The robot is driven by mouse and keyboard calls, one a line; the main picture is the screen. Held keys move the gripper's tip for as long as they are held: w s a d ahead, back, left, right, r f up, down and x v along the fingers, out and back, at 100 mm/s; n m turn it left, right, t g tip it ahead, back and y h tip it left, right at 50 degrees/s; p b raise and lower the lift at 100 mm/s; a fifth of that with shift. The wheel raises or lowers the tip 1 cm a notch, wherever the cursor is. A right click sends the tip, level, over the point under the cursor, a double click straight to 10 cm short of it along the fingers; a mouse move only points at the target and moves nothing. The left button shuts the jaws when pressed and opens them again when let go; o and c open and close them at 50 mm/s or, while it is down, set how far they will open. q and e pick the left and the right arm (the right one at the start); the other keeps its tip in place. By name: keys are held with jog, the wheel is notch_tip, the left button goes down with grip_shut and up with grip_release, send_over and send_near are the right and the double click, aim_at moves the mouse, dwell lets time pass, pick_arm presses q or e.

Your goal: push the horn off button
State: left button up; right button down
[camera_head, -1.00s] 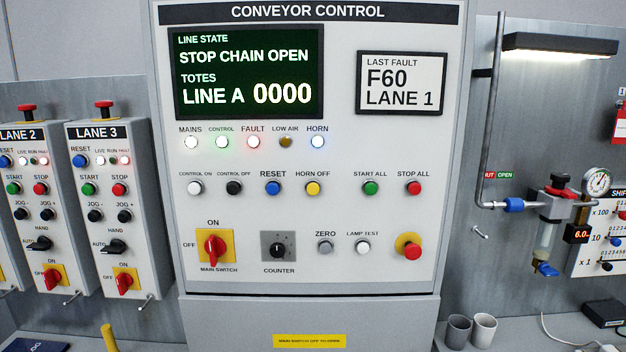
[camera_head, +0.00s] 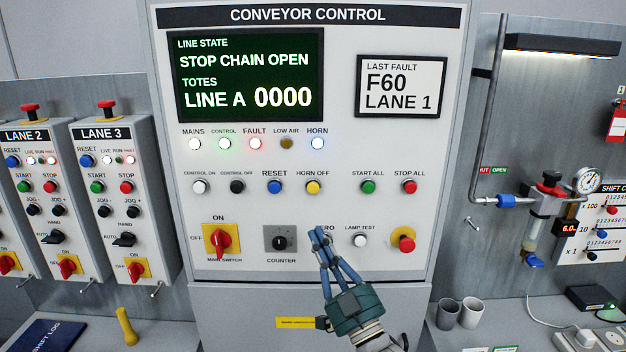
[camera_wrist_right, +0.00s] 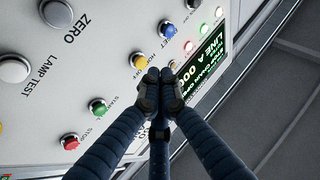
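The yellow horn off button (camera_head: 313,187) is on the conveyor control panel (camera_head: 450,150), right of the blue reset button (camera_head: 275,187). The horn lamp (camera_head: 318,143) above it glows white-blue. My right gripper (camera_head: 321,233) is below the button in the head view, fingers pointing up, and it covers part of the zero button and its label. Its fingertips (camera_wrist_right: 157,76) are together and hold nothing. The yellow button (camera_wrist_right: 138,62) shows just beside the fingertips in the wrist view; I see no contact. My left gripper is not in view.
The lamp test button (camera_head: 360,241), red emergency stop (camera_head: 404,243), counter knob (camera_head: 280,242) and main switch (camera_head: 221,241) lie along the lower row. Lane boxes (camera_head: 122,180) stand at left. Two grey cups (camera_head: 459,314) stand at lower right.

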aim_at(313, 188)
notch_tip(313, 188, up, 6)
jog(key=s+y, duration=0.1)
jog(key=shift+s+a+n+t, duration=0.25)
jog(key=shift+a+n+t, duration=0.05)
jog(key=shift+a, duration=0.05)
jog(key=shift+w, duration=0.1)
jog(key=w+b, duration=0.6)
jog(key=w, duration=0.2)
jog(key=shift+w, duration=0.35)
dwell(0.9)
